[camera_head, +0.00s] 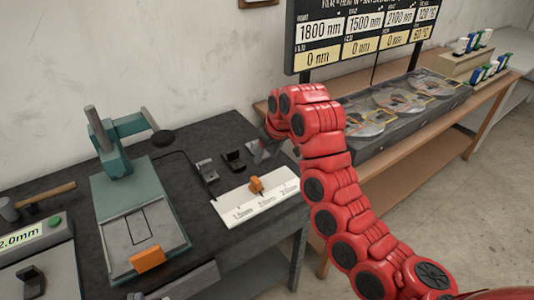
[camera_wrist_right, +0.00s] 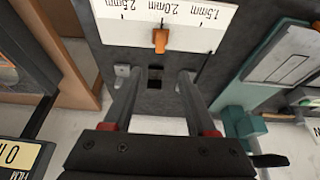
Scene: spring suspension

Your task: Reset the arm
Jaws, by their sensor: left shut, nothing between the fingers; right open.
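My right arm (camera_head: 340,190), red with black joint discs, reaches in from the lower right in the head view. Its gripper (camera_head: 264,150) is at the dark table's right side, partly hidden behind the arm. The right wrist view shows this gripper (camera_wrist_right: 155,80) open, two grey fingers apart with nothing held between them. A white scale plate (camera_head: 240,205) with an orange slider (camera_head: 256,185) lies just in front of it; in the wrist view the slider (camera_wrist_right: 160,40) is near the 2.0mm mark. My left gripper is in neither view.
Two small brackets (camera_head: 233,160) stand behind the plate. A teal press (camera_head: 120,165), a hammer (camera_head: 42,196) and a 2.0mm display box (camera_head: 35,240) are at left. A tray of discs (camera_head: 400,110) lies on the wooden table under a black sign (camera_head: 360,30).

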